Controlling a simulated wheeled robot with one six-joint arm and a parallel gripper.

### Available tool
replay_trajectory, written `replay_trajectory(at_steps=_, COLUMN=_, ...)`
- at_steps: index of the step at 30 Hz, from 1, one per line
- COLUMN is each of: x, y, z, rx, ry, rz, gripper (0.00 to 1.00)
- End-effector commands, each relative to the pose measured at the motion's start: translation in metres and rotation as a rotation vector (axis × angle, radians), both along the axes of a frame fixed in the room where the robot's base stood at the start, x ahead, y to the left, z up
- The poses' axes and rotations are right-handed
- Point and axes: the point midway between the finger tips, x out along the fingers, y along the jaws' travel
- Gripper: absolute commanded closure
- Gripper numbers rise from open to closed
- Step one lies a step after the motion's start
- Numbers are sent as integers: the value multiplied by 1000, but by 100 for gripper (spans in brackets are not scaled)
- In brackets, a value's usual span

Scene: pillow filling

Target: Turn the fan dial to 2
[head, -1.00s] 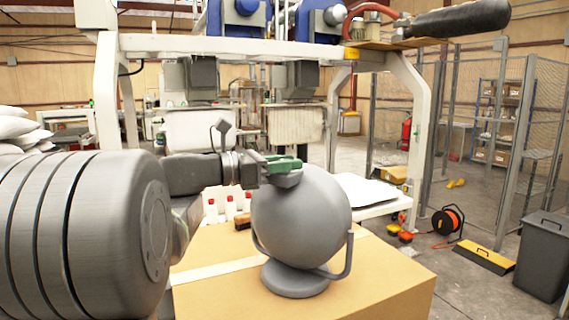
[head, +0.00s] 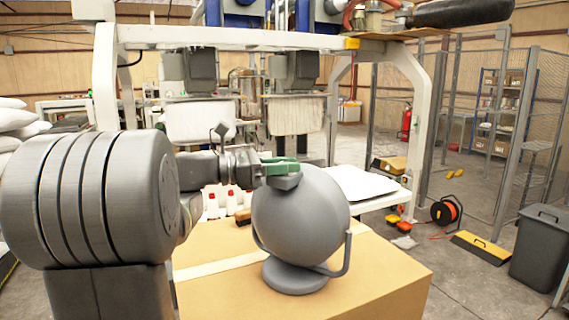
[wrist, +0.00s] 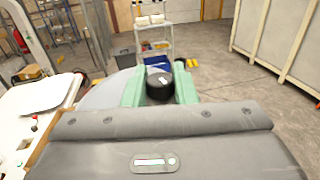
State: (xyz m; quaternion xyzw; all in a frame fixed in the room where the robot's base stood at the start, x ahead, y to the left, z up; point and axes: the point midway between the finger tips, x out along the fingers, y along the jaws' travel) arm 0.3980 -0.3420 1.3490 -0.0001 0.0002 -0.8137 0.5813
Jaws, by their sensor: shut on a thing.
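The grey round fan (head: 300,215) stands on its round base on top of the cardboard box, seen from behind or the side in the head view. In the wrist view its round grey body (wrist: 100,97) shows behind the fingers. A black dial (wrist: 160,88) with a short white mark on top sits between my two green fingers. My gripper (head: 284,167) is at the top of the fan and shut on the dial, one finger on each side; the wrist view also shows it (wrist: 159,84). The dial is hidden in the head view. I cannot read any numbers.
The cardboard box (head: 370,285) is clear in front of the fan. White bottles with red caps (head: 222,200) stand behind it. A white machine frame (head: 107,90) rises behind. A grey bin (head: 540,248) and orange cable reel (head: 447,212) are on the right floor.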

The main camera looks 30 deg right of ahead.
Motion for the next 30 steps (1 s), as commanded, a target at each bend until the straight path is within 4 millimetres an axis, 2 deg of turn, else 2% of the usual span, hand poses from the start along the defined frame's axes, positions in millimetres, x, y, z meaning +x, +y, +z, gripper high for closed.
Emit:
replay_trajectory(at_steps=1, x=0, y=0, z=0, rx=-1, ry=-1, rz=0, gripper=98)
replay_trajectory(at_steps=2, x=0, y=0, z=0, rx=-1, ry=-1, rz=0, gripper=69)
replay_trajectory(at_steps=4, x=0, y=0, z=0, rx=0, ry=-1, rz=1, gripper=56)
replay_trajectory(at_steps=13, x=0, y=1, z=0, rx=0, ry=-1, rz=1, gripper=55)
replay_trajectory(at_steps=17, x=4, y=9, z=0, rx=0, ry=-1, rz=5, gripper=55)
replay_trajectory(at_steps=20, x=8, y=21, z=-1, rx=0, ry=-1, rz=6, gripper=55)
replay_trajectory(at_steps=30, x=30, y=85, z=-1, rx=0, ry=0, rz=6, gripper=55)
